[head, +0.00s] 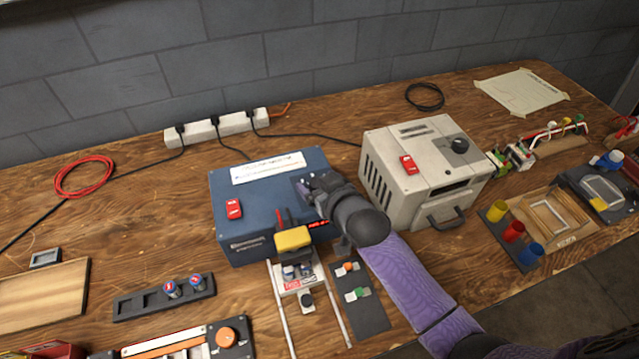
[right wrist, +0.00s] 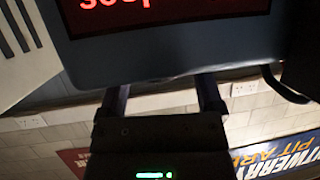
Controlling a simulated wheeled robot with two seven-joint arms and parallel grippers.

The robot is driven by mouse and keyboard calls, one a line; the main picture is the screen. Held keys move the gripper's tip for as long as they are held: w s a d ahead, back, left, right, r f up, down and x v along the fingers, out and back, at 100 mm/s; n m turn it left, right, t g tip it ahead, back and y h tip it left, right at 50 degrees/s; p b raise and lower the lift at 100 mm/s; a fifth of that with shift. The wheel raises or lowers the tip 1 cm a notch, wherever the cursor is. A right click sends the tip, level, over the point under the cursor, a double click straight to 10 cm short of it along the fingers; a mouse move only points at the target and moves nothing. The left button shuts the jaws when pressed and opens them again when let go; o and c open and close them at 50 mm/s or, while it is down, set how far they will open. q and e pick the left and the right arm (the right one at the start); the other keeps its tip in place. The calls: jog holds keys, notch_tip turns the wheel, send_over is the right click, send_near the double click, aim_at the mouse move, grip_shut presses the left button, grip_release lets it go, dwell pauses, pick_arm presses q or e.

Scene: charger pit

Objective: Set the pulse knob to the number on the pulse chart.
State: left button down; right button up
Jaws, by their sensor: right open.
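A blue charger box (head: 225,195) stands on the bench with a white label strip (head: 268,168) and a red switch (head: 234,209) on top. My right gripper (head: 308,188) is over its right part and hides what lies beneath. In the right wrist view, the open gripper (right wrist: 162,95) has its two fingers apart against the blue casing (right wrist: 160,60). A red lit display (right wrist: 120,15) is partly cut off there. A black knob (head: 459,145) sits on the beige box (head: 398,150). I cannot tell which knob is the pulse knob, or read a chart number. My left gripper is out of view.
A yellow block (head: 293,239) stands on a railed fixture in front of the blue box. A white power strip (head: 217,127) runs along the back with black cables. A paper sheet (head: 522,91) lies at the back right. Coloured cups (head: 513,231) stand at the right front.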

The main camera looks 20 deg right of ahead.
grip_shut()
